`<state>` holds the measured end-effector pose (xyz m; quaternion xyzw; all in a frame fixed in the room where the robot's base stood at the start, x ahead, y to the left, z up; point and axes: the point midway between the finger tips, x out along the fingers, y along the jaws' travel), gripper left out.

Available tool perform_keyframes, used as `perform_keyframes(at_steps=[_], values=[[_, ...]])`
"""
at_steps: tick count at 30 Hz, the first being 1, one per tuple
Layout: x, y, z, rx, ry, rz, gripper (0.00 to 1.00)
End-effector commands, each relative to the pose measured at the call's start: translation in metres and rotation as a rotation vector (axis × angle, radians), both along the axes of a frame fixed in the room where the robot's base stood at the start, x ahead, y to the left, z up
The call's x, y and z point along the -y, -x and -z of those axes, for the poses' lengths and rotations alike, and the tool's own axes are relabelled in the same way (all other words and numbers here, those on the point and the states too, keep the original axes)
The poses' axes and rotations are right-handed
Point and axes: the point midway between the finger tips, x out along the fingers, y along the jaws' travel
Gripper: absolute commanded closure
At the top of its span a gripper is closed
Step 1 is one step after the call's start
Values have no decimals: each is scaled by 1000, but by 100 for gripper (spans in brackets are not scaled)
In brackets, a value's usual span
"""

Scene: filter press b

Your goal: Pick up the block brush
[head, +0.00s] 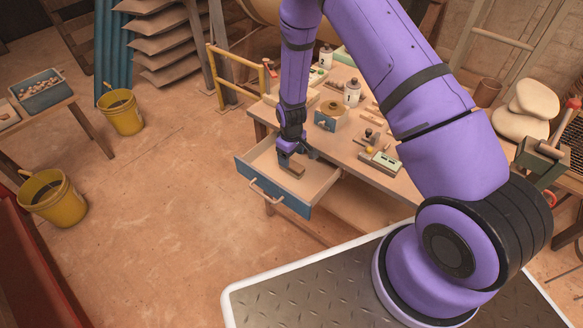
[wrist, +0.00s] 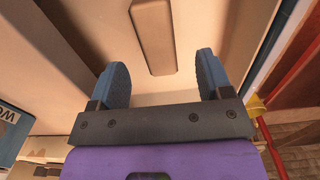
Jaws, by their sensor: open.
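The block brush (head: 292,168) appears as a small brown block lying in the open drawer (head: 280,199) of the workbench. In the wrist view the brush (wrist: 153,36) is a long brown bar on the pale drawer floor, ahead of the fingertips and roughly between their lines. Its bristles do not show. My gripper (head: 297,150) is over the drawer, close to the brush, and partly hides it in the head view. In the wrist view my gripper (wrist: 163,72) has its two blue-grey fingers wide apart, with nothing between them.
The workbench top (head: 343,147) carries bottles, a blue-fronted box (head: 326,119) and small tools close to my arm. The drawer's pink handle (head: 264,191) faces the open floor. Yellow buckets (head: 121,112) stand at the left.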

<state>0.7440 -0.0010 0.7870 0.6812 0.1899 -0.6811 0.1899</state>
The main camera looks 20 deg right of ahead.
Motion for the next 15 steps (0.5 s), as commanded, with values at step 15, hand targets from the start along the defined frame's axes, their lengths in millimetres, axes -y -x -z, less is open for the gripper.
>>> perform_keyframes(at_steps=[15], values=[[1, -2, 51, -1, 0, 1, 28]])
